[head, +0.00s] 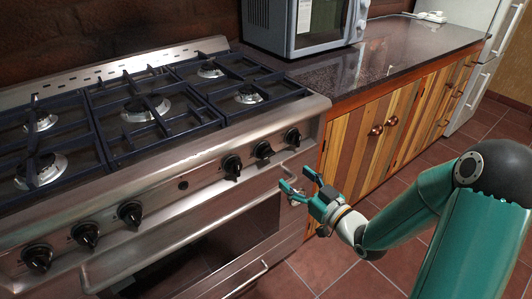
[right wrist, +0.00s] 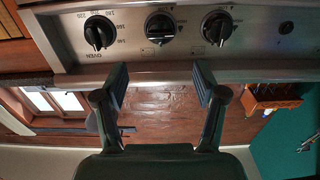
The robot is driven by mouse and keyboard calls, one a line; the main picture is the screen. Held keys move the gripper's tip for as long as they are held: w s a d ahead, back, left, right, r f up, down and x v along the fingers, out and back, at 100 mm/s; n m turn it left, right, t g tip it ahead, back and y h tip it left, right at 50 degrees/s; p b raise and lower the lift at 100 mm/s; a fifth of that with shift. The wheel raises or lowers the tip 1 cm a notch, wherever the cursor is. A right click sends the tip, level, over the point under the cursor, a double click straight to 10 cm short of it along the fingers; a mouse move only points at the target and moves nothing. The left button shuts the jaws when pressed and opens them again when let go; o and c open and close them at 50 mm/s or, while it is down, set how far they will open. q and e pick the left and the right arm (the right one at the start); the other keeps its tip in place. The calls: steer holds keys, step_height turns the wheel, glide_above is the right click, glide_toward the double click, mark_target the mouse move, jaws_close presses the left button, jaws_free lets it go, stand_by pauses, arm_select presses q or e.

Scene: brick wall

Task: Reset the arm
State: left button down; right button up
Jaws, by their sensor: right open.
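My right gripper (head: 299,183) is open and empty in front of the right end of the stove's steel front, below the right-hand knobs. Its arm comes in from the right side of the head view. In the right wrist view the two fingers of this gripper (right wrist: 160,82) are spread apart, with nothing between them. They point at the steel front just under a row of black knobs (right wrist: 160,28). Whether a fingertip touches the stove cannot be told. My left gripper does not show.
The stove (head: 183,155) with several burners fills the left. A microwave (head: 305,25) stands on the dark counter (head: 385,65), above wooden cabinets (head: 345,150). A white fridge (head: 485,60) stands at the back right. Tiled floor (head: 340,275) lies open before the cabinets.

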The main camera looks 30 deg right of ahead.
steer(key=a+f+g, duration=0.1)
steer(key=f, duration=0.1)
steer(key=w+a+f+g, duration=0.1)
steer(key=f, duration=0.2)
steer(key=a+f+m+g, duration=0.1)
steer(key=f, duration=0.2)
steer(key=shift+w+a+f, duration=0.15)
steer(key=shift+w+a, duration=0.05)
steer(key=shift+a, duration=0.1)
steer(key=s+a+f+m+g+y, duration=0.1)
steer(key=s+a+f+g, duration=0.4)
steer(key=f, duration=0.4)
steer(key=s+a+f+m+g+y, duration=0.1)
steer(key=s+a+f+g, duration=0.15)
steer(key=a+f, duration=0.55)
steer(key=s+a+f+g, duration=0.7)
steer(key=s+f, duration=0.1)
steer(key=s, duration=0.3)
step_height(320, 180, up, 18)
steer(key=p, duration=1.7)
steer(key=shift+d+y+p, duration=0.2)
steer(key=shift+y+p, duration=0.1)
steer(key=shift+y, duration=0.1)
steer(key=shift+w+f, duration=0.1)
steer(key=shift+f, duration=0.05)
